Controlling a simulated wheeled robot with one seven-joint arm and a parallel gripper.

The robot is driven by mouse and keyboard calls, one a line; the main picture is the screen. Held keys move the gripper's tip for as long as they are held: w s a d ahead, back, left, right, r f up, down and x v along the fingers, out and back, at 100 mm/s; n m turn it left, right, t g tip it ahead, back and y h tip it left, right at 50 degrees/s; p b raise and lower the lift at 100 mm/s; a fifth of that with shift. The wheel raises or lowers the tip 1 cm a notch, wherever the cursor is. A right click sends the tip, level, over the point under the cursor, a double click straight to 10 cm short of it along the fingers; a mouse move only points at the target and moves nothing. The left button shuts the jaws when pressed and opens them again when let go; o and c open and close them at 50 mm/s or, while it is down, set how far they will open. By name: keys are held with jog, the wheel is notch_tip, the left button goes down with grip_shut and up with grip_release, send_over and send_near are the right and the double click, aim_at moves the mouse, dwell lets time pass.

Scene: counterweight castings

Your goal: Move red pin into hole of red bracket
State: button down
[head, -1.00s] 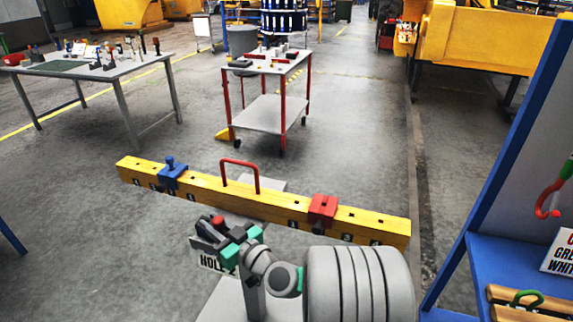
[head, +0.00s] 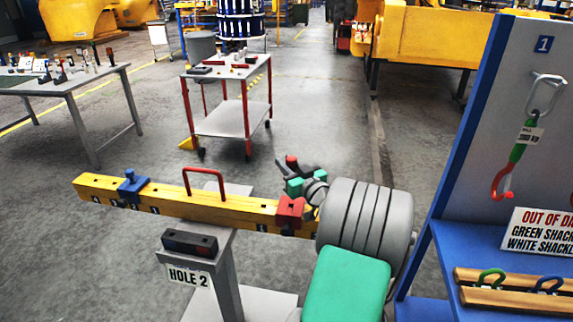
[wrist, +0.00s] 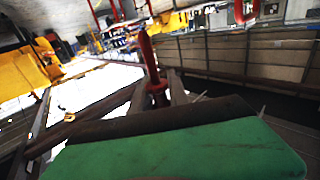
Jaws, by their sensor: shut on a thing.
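My gripper (head: 304,178) is shut on the red pin (head: 291,161). It is just above and behind the red bracket (head: 290,211) in the head view. Only the pin's red end shows there, and its lower part is hidden. In the wrist view, the pin (wrist: 149,58) is a red shaft standing between my two dark fingers (wrist: 156,92). The red bracket sits around the yellow beam (head: 238,207) near its right end. The pin looks apart from the bracket's top. I cannot tell how it lines up with the hole.
A blue bracket with a blue pin (head: 131,182) sits on the beam's left part. A red handle (head: 203,180) rises from its middle. A grey stand labelled HOLE 2 (head: 189,276) is in front. A blue-framed shackle rack (head: 468,215) stands at right.

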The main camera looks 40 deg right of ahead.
aim_at(286, 201)
jog(key=shift+b, duration=0.55)
jog(key=shift+f+b, duration=5.85)
jog(key=shift+b, duration=1.05)
jog(key=c, duration=1.2)
grip_release()
jog(key=shift+f, duration=0.1)
jog(key=shift+a, duration=0.1)
